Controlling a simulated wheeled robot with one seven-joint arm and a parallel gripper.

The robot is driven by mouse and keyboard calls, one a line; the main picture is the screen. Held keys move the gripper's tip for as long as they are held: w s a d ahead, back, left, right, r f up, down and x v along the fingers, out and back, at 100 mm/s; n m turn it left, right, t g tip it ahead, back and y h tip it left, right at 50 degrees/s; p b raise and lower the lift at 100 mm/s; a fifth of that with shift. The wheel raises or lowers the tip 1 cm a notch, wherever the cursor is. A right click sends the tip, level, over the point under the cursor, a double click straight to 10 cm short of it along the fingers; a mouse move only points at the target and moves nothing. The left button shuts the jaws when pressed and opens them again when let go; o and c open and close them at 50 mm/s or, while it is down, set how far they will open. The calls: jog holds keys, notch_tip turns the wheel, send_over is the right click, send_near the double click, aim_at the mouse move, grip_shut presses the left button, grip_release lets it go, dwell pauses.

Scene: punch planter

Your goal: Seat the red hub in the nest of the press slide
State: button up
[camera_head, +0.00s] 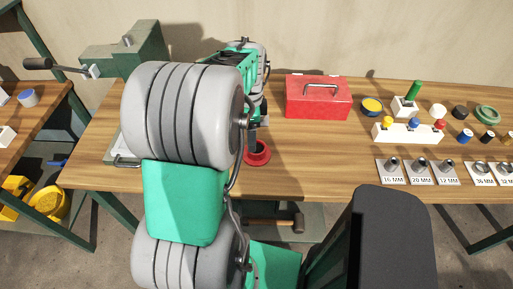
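A red round part with a raised centre, which looks like the red hub (262,157), is at the front part of the wooden bench, right of my arm. My gripper (253,139) points down just above it and overlaps it in the picture. I cannot tell whether the fingers touch it or are closed. The green press (122,45) with a dark lever stands at the back left. A light plate with a metal handle (125,161), possibly the press slide, shows left of my arm. Its nest is hidden behind my arm.
A red toolbox (318,99) stands behind and right of the gripper. Farther right are a white peg block (408,134), coloured caps and several labelled size plates (391,171). A hammer (275,221) lies below the bench. Bench between hub and plates is clear.

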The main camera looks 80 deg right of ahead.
aim_at(257, 148)
jog(key=shift+s+d+f+m, duration=0.2)
jog(key=shift+s+f+m, duration=0.5)
jog(key=shift+s, duration=0.25)
jog(key=f+p, duration=0.1)
jog(key=f, duration=0.2)
jog(key=f+p, duration=0.1)
jog(key=f, duration=0.2)
jog(key=shift+w+f, duration=0.2)
jog(key=shift+f, duration=0.15)
grip_shut()
jog(key=shift+r, duration=0.1)
jog(key=shift+d, duration=0.15)
